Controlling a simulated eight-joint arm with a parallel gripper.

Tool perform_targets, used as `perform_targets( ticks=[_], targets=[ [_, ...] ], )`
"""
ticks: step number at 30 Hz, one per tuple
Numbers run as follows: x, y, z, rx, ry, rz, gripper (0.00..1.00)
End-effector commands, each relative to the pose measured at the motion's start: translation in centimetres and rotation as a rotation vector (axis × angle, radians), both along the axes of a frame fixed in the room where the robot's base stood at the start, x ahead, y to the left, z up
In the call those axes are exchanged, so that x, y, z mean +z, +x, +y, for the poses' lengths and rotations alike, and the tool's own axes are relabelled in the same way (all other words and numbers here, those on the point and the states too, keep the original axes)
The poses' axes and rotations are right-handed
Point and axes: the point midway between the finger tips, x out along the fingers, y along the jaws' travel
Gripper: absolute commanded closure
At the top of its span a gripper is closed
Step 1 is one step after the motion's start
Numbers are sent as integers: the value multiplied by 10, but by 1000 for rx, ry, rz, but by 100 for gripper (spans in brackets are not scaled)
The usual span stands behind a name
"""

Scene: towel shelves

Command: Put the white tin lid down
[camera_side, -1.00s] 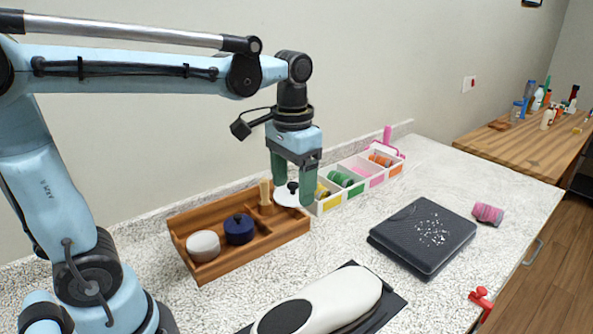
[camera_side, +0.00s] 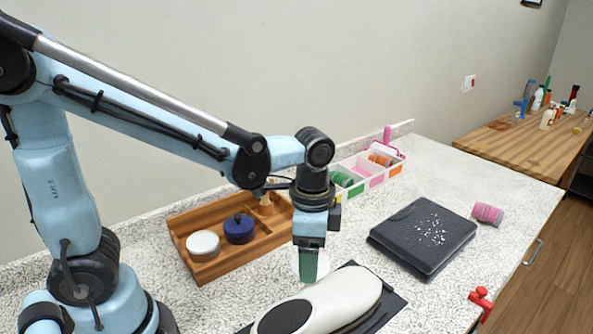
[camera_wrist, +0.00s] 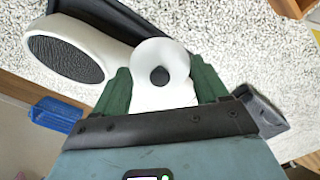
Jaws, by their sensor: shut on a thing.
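The white tin lid (camera_side: 322,266) is a round white disc with a dark knob; in the wrist view the lid (camera_wrist: 160,60) sits between the green fingers. My gripper (camera_side: 308,268) is shut on it. In the side view the lid is partly hidden behind the green finger, near the counter just behind the white-and-black device. I cannot tell whether it touches the counter (camera_side: 240,290). In the wrist view my gripper (camera_wrist: 160,85) has a finger on each side of the lid.
A wooden tray (camera_side: 218,268) holds a white tin (camera_side: 203,245) and a dark blue lidded tin (camera_side: 239,229). A white device (camera_side: 330,300) lies close in front of my gripper. A dark grey pad (camera_side: 422,235), a pink roll (camera_side: 488,213) and a divided white box (camera_side: 368,168) stand to the right.

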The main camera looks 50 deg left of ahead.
Motion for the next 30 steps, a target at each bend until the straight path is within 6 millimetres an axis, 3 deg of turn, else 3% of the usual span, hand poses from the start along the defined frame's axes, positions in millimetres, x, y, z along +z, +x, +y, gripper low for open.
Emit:
perform_targets(
  ticks=[6,12,17,25,30],
  targets=[
    [-27,26,39,8,0,0,55],
    [-42,40,58,4,0,0,55],
    [-49,42,62,2,0,0,55],
    [-80,42,62,2,0,0,55],
    [-85,42,62,2,0,0,55]
  ],
)
